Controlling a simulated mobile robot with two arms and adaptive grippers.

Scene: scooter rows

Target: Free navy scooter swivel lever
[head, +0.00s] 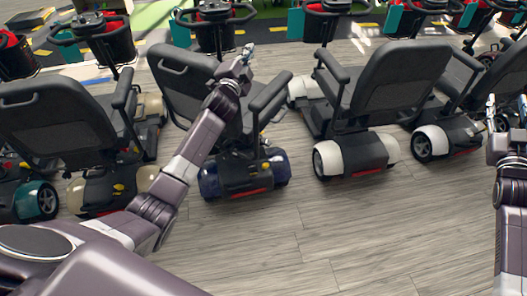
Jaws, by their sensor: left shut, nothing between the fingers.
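The navy scooter (273,166) stands in the middle of the row, its back towards me, with dark blue rear fenders. Its black seat (183,85) is turned at an angle, with an armrest (270,91) on the right. My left arm reaches across the seat, and my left gripper (247,54) is shut and empty above the seat's right side. My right gripper (507,103) is at the right edge, open and empty, apart from the navy scooter.
A white-fendered scooter (358,152) stands close on the right, and a cream-fendered one (92,187) close on the left. A teal-fendered scooter (35,200) is at the far left. More scooters face them behind. The wooden floor (350,225) in front is clear.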

